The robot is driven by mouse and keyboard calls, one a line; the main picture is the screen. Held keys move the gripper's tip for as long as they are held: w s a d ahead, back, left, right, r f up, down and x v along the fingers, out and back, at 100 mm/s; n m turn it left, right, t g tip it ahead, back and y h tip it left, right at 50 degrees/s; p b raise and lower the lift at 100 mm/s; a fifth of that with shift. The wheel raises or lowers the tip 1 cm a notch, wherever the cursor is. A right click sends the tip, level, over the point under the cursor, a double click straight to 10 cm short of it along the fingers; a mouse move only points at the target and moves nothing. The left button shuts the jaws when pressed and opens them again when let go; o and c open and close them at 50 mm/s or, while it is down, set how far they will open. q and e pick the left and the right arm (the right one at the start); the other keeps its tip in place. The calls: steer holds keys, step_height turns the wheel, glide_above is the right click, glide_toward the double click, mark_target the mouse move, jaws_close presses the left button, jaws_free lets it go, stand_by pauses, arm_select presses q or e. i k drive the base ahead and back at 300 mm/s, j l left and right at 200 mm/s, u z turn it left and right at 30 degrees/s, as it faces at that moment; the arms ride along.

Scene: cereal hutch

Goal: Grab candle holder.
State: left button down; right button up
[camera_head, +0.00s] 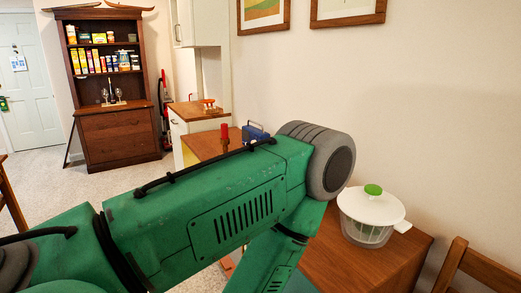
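On the counter of the dark wooden hutch (116,140) at the far left stand small stemmed, glass-like items (105,95) with a slim upright piece between them. They are too small to tell whether one is a candle holder. A red upright piece (225,130) on a brown stem, possibly a candle in a holder, stands on the wooden surface behind my arm; its lower part is hard to make out. My green arm comes in from the left and fills the middle of the view. Neither gripper shows.
A white-lidded salad spinner (371,214) stands on the wooden table (345,268) at the right. A blue box-like item (256,132) sits behind my arm. A chair (478,266) is at the lower right. Open carpet (60,180) lies before the hutch.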

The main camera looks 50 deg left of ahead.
mark_target(225, 142)
steer(key=u, duration=2.35)
steer(key=i+j+u, duration=0.1)
steer(key=i+u, duration=0.35)
steer(key=i, duration=2.7)
steer(key=i+z, duration=0.15)
steer(key=i, duration=0.4)
steer(key=i+j+z, duration=0.2)
steer(key=i, duration=0.3)
steer(key=i+j+z, duration=0.15)
steer(key=i, duration=0.35)
steer(key=z, duration=2.2)
steer(key=j, duration=0.1)
